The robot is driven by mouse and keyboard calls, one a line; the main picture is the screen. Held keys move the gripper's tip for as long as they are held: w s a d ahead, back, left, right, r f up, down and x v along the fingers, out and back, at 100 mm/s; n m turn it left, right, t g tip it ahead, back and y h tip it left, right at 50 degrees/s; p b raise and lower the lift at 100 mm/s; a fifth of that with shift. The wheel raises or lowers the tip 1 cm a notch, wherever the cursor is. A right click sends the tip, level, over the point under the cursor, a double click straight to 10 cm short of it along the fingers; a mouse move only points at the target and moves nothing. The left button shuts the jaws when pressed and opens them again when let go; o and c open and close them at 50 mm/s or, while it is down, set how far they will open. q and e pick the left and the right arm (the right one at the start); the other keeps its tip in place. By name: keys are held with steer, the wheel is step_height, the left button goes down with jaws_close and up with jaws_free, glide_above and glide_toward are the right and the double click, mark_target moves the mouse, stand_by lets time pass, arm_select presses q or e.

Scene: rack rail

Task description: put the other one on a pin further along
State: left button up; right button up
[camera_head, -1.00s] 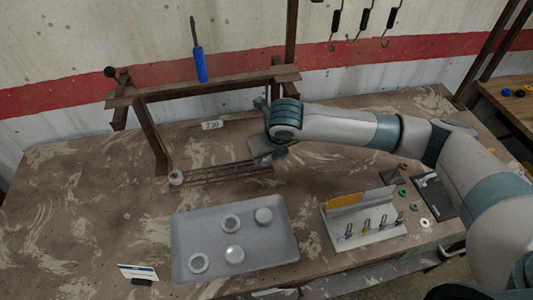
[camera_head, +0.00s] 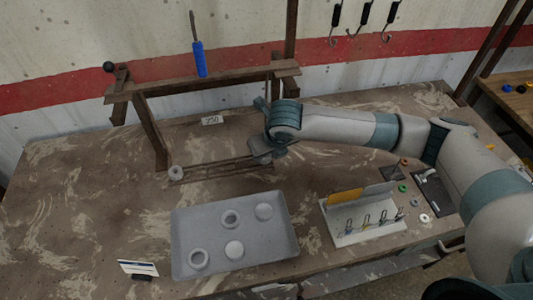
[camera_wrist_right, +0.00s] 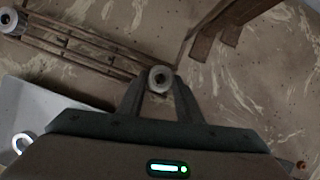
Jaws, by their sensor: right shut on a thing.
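A dark slotted rail (camera_head: 222,172) lies on the bench; its slots also show in the right wrist view (camera_wrist_right: 75,42). A pale grey ring-shaped roller (camera_head: 176,173) stands at its left end and shows in the top left corner of the right wrist view (camera_wrist_right: 10,20). My right gripper (camera_head: 261,157) is at the rail's right end. In the right wrist view its fingers (camera_wrist_right: 160,92) are shut on a second pale roller (camera_wrist_right: 160,78) with a dark centre. I cannot tell whether a pin is inside it. My left gripper is not in view.
A grey tray (camera_head: 187,240) in front holds two rings and two round caps. A white holder (camera_head: 372,234) with small tools stands right of it. A wooden frame (camera_head: 150,130) with a blue-handled tool (camera_head: 199,58) rises behind the rail.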

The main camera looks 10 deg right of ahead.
steer(key=o, duration=1.1)
steer(key=shift+o, duration=0.2)
steer(key=b+v, duration=0.3)
steer(key=v, duration=1.4)
steer(key=shift+r+b, duration=0.2)
steer(key=shift+b, duration=0.2)
steer(key=shift+s, duration=0.1)
